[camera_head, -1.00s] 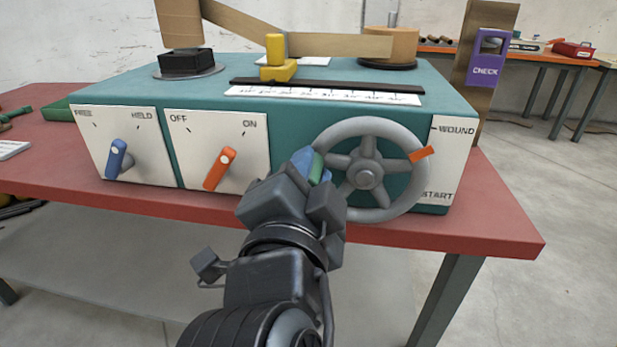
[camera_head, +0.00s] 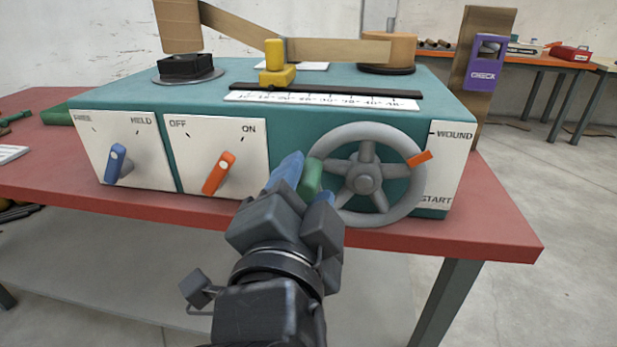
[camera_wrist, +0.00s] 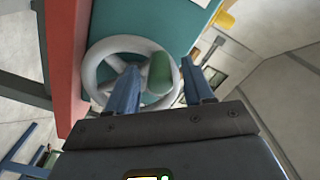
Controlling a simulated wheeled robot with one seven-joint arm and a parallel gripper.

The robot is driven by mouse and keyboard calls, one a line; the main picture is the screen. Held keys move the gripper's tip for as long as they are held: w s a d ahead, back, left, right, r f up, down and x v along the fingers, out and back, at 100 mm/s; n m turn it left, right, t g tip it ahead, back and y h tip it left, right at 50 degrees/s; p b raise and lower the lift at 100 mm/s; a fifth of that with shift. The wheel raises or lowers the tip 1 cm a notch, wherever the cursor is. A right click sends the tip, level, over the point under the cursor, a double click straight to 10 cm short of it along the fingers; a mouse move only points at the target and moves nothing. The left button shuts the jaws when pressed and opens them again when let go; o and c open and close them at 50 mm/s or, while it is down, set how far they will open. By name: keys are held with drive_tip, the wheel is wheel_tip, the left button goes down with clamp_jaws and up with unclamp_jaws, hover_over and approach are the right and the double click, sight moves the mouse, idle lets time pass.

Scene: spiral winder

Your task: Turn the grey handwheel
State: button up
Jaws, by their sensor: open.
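The grey handwheel (camera_head: 365,126) is on the right of the teal machine's front. Its orange marker (camera_head: 420,158) sits at the rim's right side, a little below the WOUND mark and well above START. A green handle (camera_head: 312,178) stands out from the wheel's left side. My gripper (camera_head: 305,186) is open, with its blue fingers on either side of the green handle.
A blue lever (camera_head: 118,162) and an orange OFF/ON lever (camera_head: 218,174) are on white panels to the left. A yellow pointer block (camera_head: 276,72) stands by the scale (camera_head: 320,99) on top. A purple CHECK box (camera_head: 486,62) is on a post behind. The red table (camera_head: 480,228) has a front edge below.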

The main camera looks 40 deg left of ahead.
drive_tip(key=v, duration=0.6)
drive_tip(key=shift+w, duration=0.1)
idle(0.3)
drive_tip(key=d+f+n+h, duration=0.2)
drive_tip(key=d+f+n, duration=0.1)
drive_tip(key=d+f, duration=1.15)
drive_tip(key=s+d+f+h, duration=0.1)
drive_tip(key=s+d+f, duration=0.15)
drive_tip(key=d, duration=0.35)
drive_tip(key=s+d+f+n+h, duration=0.1)
drive_tip(key=s+d+f, duration=0.1)
drive_tip(key=s+d, duration=0.3)
drive_tip(key=s+d+f+h, duration=0.1)
drive_tip(key=s+d+f, duration=0.1)
drive_tip(key=d, duration=0.5)
drive_tip(key=s+d+r+h, duration=0.3)
drive_tip(key=s+d+h, duration=0.1)
drive_tip(key=s+d, duration=0.6)
wheel_tip(320, 180, up, 16)
drive_tip(key=a+p, duration=0.1)
drive_tip(key=p, duration=1.5)
drive_tip(key=shift+s+a+g+p, duration=0.3)
drive_tip(key=shift+s+a+p, duration=0.05)
drive_tip(key=shift+s, duration=0.1)
